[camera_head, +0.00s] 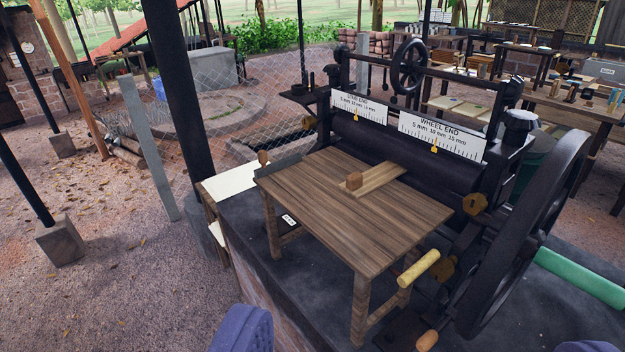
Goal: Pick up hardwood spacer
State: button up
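A thin, light-brown wooden strip (375,180) lies flat on the wooden table (330,220) in front of the rollers, slanting up to the right. A small brown wood block (353,181) sits at its left end. The strip with its block looks like the hardwood spacer; I cannot tell whether they are one piece. My gripper (414,341) shows as two blue-purple fingers at the bottom edge, far apart, with nothing seen held between them. It is open and well apart from the spacer. Most of the gripper is out of frame.
The dark roller machine (410,165) stands behind the table, with white scale plates (442,137) and a small handwheel (409,67). A large flywheel (525,235) and a yellow handle (419,267) stand at the right. A dark post (175,80) rises at the left. Most of the tabletop is bare.

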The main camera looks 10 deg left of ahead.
aim_at(357, 185)
jog(key=i+j+z, duration=0.3)
jog(key=i+j, duration=0.25)
jog(key=i+j+z, duration=0.15)
jog(key=i+j, duration=0.2)
jog(key=i+j+z, duration=0.3)
jog(key=i+j, duration=0.2)
jog(key=j, duration=0.25)
jog(key=i+j+z, duration=0.15)
jog(key=j, duration=0.25)
jog(key=i+j+z, duration=0.15)
jog(key=i+j, duration=0.15)
jog(key=j, duration=0.15)
